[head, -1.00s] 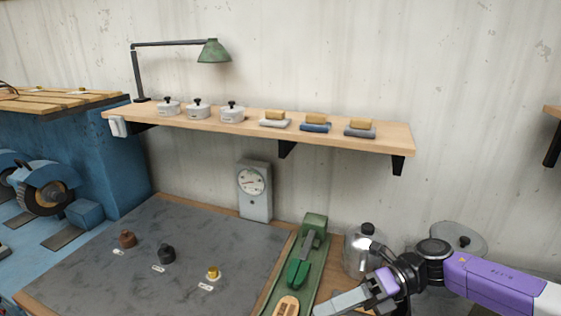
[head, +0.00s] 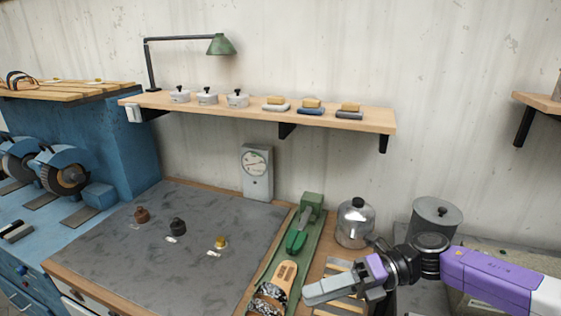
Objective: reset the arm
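My arm, purple and black, reaches in from the right edge of the head view. My gripper (head: 308,295) points left, with grey fingers, just right of the green stand (head: 306,222). From this angle I cannot tell whether the fingers are apart or closed. No held object shows in it.
A sandal (head: 275,288) lies on the green stand's front. A metal pot (head: 355,223) and a grey lidded canister (head: 436,219) stand behind my arm. The dark bench top (head: 130,270) holds three small knobs. A wall shelf (head: 200,110) is above, and blue grinders (head: 62,172) stand left.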

